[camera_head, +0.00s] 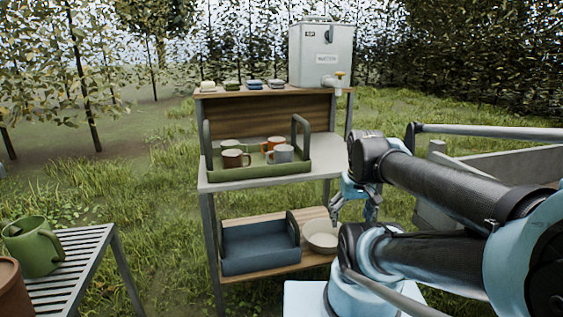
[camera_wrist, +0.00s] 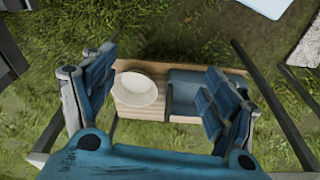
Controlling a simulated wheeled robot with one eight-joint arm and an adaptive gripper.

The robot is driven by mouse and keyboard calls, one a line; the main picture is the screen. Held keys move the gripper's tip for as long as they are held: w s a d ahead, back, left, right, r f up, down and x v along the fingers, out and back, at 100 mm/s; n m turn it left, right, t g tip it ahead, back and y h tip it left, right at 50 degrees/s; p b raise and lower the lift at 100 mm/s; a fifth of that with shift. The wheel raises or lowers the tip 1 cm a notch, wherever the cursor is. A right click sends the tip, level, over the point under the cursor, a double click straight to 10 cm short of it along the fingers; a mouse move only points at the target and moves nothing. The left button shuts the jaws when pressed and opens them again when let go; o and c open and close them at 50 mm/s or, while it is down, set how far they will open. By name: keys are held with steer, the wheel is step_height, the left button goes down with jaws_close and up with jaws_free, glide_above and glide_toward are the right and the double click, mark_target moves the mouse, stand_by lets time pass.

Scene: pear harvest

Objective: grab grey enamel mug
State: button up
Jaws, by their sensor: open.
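The grey enamel mug (camera_head: 280,153) stands in the green tray (camera_head: 262,171) on the middle shelf of the rack, at the tray's front right. An orange mug (camera_head: 272,143) is right behind it, and a brown mug (camera_head: 233,159) is to its left with a pale green mug (camera_head: 231,144) behind. My gripper (camera_head: 354,208) hangs to the right of the rack, lower than the mug and apart from it. In the wrist view my gripper (camera_wrist: 160,80) has its fingers spread with nothing held. The mug is not visible in the wrist view.
A cream bowl (camera_head: 320,236) and blue tray (camera_head: 260,246) are on the lower shelf; the bowl shows between my fingers in the wrist view (camera_wrist: 136,89). The green tray has upright end handles. A water tank (camera_head: 314,55) tops the rack. A slatted table (camera_head: 75,262) stands left.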

steer(key=w+a+r+n+g, duration=0.1)
steer(key=w+a+r+n, duration=0.95)
steer(key=w+r, duration=0.35)
steer(key=w+a+r+n+g, duration=0.1)
steer(key=w+a+r+n, duration=0.95)
steer(key=w, duration=0.55)
steer(key=m, duration=0.1)
glide_toward(282, 149)
steer(key=s+f, duration=0.4)
steer(key=shift+w+f, duration=0.15)
steer(key=shift+f, duration=1.05)
steer(key=shift+w+f, duration=0.15)
steer(key=shift+f, duration=1.1)
steer(key=shift+c, duration=0.2)
steer(key=c, duration=1.2)
